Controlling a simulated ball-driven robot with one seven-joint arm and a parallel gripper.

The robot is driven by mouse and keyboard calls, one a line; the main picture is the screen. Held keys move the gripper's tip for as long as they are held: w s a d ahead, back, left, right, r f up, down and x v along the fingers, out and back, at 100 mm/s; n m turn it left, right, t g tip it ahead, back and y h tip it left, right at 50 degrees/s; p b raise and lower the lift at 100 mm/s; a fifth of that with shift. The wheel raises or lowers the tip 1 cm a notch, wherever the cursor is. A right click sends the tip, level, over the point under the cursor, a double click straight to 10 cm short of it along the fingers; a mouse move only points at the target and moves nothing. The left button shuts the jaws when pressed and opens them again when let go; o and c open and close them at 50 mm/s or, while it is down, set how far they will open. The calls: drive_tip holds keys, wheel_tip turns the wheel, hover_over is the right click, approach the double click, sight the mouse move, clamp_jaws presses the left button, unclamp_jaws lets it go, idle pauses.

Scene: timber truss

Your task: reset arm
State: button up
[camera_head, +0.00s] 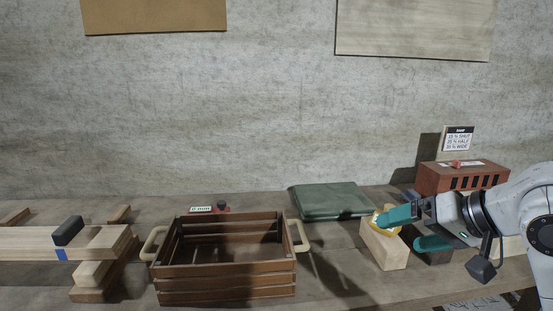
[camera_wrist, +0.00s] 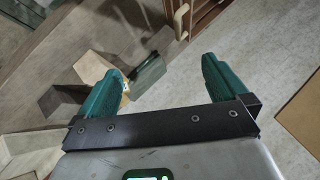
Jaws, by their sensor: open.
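My gripper (camera_head: 416,228) has two teal fingers, spread apart, at the right of the head view. One finger overlaps a small yellow item (camera_head: 377,220) on top of a pale wooden block (camera_head: 384,250); I cannot tell whether they touch. In the wrist view my gripper (camera_wrist: 163,80) is open. A grey-green object (camera_wrist: 147,76) shows beyond the gap, and I cannot tell whether it is between the fingers.
A red-brown slotted box (camera_head: 462,178) is close behind my arm. Stacked timbers (camera_head: 30,243) lie at left.

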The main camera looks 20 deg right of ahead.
drive_tip(key=a+f, duration=0.8)
drive_tip(key=f, duration=0.4)
drive_tip(key=s+a+f+n+g+p, duration=0.1)
drive_tip(key=s+a+f+g, duration=0.15)
drive_tip(key=f, duration=0.35)
drive_tip(key=s+a+f+n+g, duration=0.1)
drive_tip(key=s+a+f, duration=0.1)
drive_tip(key=s+f, duration=0.3)
drive_tip(key=s+d+f+n+g+h, duration=0.1)
drive_tip(key=s+f+g+h, duration=0.1)
drive_tip(key=s+f, duration=0.4)
drive_tip(key=s+d+f+n+g+h, duration=0.1)
drive_tip(key=s+f, duration=0.5)
drive_tip(key=s, duration=0.6)
drive_tip(key=shift+s+f+n+g+h+p, duration=0.2)
drive_tip(key=shift+f+n+g+h+p, duration=0.3)
drive_tip(key=shift+g, duration=0.45)
